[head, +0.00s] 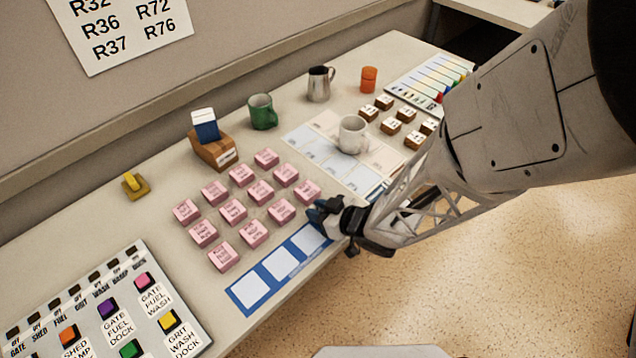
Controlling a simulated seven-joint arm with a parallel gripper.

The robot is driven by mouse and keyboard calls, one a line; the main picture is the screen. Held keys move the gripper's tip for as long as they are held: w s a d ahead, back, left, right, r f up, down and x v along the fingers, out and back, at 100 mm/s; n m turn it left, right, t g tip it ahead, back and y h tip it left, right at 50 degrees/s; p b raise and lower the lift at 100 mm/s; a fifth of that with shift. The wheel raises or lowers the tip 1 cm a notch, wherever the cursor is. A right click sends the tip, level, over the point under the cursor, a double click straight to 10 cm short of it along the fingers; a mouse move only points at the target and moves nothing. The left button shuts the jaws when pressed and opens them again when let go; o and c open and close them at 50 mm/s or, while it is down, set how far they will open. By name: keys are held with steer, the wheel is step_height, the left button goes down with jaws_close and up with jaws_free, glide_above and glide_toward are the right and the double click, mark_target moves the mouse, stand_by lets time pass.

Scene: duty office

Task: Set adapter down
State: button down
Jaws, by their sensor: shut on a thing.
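My gripper (316,212) is low at the table's front edge, by the right end of a blue strip (241,296) with white squares. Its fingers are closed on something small. The gripper covers what they hold, and I cannot make out its shape or whether it touches the strip. I cannot pick out the adapter by name. Pink labelled blocks (233,212) stand in rows just left of the gripper. Their lettering is too small to read. The nearest pink block (307,191) is right beside the fingertips, behind them.
A white mug (353,135) stands on a pale chart (316,150) behind the gripper. Further back are a green mug (262,111), a steel jug (319,84), an orange cup (369,79) and a wooden card holder (214,151). A button panel (190,341) lies at front left.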

steer(key=shift+f, duration=0.2)
steer(key=c, duration=1)
jaws_free()
steer(key=shift+v, duration=3.9)
steer(key=shift+s, duration=0.2)
